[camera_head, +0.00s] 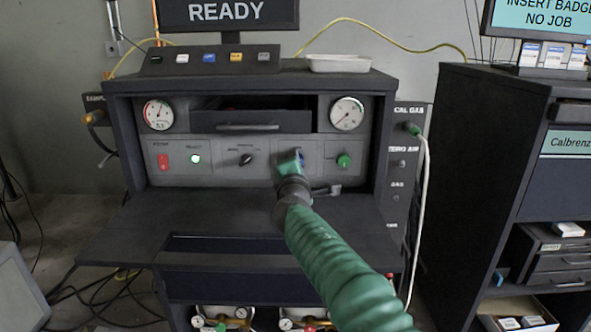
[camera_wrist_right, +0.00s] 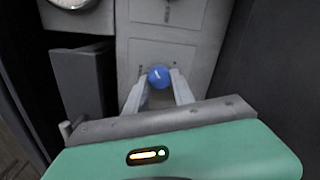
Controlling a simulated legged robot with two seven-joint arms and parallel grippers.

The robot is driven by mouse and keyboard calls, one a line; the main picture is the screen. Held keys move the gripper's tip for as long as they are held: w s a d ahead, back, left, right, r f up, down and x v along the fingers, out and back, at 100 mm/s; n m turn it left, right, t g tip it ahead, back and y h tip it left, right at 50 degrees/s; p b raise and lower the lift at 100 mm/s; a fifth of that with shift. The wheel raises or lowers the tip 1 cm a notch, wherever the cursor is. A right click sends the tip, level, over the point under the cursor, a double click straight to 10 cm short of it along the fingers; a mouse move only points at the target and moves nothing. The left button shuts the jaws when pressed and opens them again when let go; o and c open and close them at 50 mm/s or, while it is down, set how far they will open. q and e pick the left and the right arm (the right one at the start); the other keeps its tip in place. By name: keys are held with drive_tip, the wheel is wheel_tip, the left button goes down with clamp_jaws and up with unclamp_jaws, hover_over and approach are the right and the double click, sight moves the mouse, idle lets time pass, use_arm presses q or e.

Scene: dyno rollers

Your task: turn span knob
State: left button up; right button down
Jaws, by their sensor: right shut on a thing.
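The grey control panel (camera_head: 225,158) of the dark bench carries a small blue knob (camera_head: 302,158), mostly hidden by my right gripper (camera_head: 291,164) in the head view. In the right wrist view the blue knob (camera_wrist_right: 159,77) sits between the tips of the two pale fingers of my right gripper (camera_wrist_right: 158,85), which is shut on it. A light mark shows on the knob's face. The lettering beside it is too small to read. A green knob (camera_head: 344,160) is to the right on the same panel. My left gripper is not in view.
Above the panel are a partly open drawer (camera_head: 251,121) and two gauges (camera_head: 158,114), (camera_head: 347,113). A red switch (camera_head: 163,161), a lit green button (camera_head: 196,159) and a black selector (camera_head: 245,160) are to the left. A dark shelf (camera_head: 190,215) juts out below.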

drive_tip(key=shift+f, duration=0.2)
drive_tip(key=c, duration=1.1)
unclamp_jaws()
drive_tip(key=shift+r, duration=0.1)
drive_tip(key=shift+o, duration=0.2)
